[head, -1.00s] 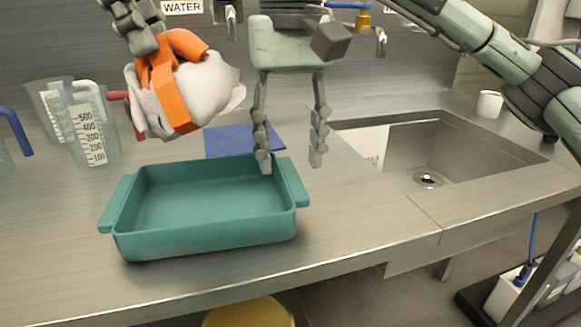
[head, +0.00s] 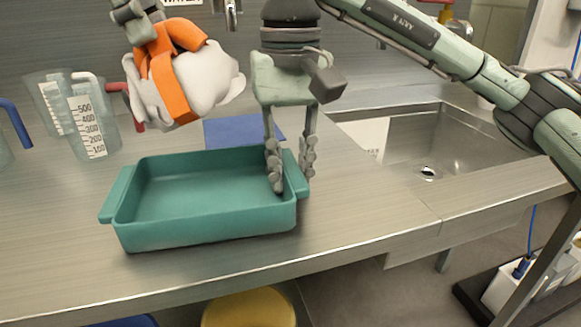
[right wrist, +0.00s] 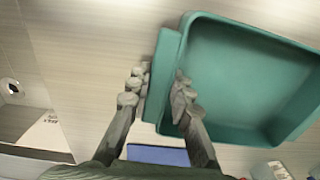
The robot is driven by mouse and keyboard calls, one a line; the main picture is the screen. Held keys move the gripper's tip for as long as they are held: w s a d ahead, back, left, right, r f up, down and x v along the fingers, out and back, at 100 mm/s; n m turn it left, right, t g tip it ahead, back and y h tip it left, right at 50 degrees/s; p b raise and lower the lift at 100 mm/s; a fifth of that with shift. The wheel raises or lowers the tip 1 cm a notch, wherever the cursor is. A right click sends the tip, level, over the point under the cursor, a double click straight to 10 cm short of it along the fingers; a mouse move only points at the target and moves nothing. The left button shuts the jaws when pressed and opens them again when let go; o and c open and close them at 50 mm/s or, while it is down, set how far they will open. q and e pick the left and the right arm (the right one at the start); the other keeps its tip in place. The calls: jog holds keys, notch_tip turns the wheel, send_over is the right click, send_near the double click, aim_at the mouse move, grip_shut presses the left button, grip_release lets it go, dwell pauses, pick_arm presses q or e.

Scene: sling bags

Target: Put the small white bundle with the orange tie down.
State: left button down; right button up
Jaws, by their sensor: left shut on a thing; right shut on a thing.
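The small white bundle with the orange tie (head: 205,82) hangs in the air in the head view, over the back left of the counter and above the teal tray. My left gripper (head: 148,38) is shut on it at the orange tie; its fingertips are partly hidden by the tie. The teal tray (head: 210,232) stands on the counter below and in front of the bundle. My right gripper (head: 290,180) is shut on the tray's right handle; in the right wrist view its fingers (right wrist: 160,98) straddle that handle and the tray wall (right wrist: 225,25).
Clear measuring jugs (head: 92,128) stand at the left on the steel counter (head: 360,235). A blue mat (head: 235,131) lies behind the tray. A sink (head: 425,150) is at the right. The counter's front strip is bare.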

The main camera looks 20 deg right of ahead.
aim_at(130, 103)
grip_shut()
pick_arm(q)
jog(key=shift+a, duration=0.15)
jog(key=s+a+f+n+t, duration=0.1)
jog(key=a+f+n, duration=0.2)
jog(key=a, duration=0.9)
jog(key=d+f, duration=0.1)
jog(key=d, duration=0.2)
jog(key=d+f, duration=0.2)
jog(key=d, duration=0.1)
jog(key=d+f, duration=0.1)
jog(key=d, duration=0.2)
jog(key=shift+s+d+f, duration=0.1)
jog(key=shift+d+f, duration=0.1)
jog(key=shift+f, duration=0.05)
jog(key=d+f, duration=0.1)
jog(key=d, duration=0.1)
jog(key=d+f, duration=0.2)
jog(key=shift+d+f, duration=0.1)
jog(key=shift+d, duration=0.25)
jog(key=shift+f, duration=0.1)
jog(key=c, duration=1.2)
grip_release()
jog(key=shift+f, duration=0.1)
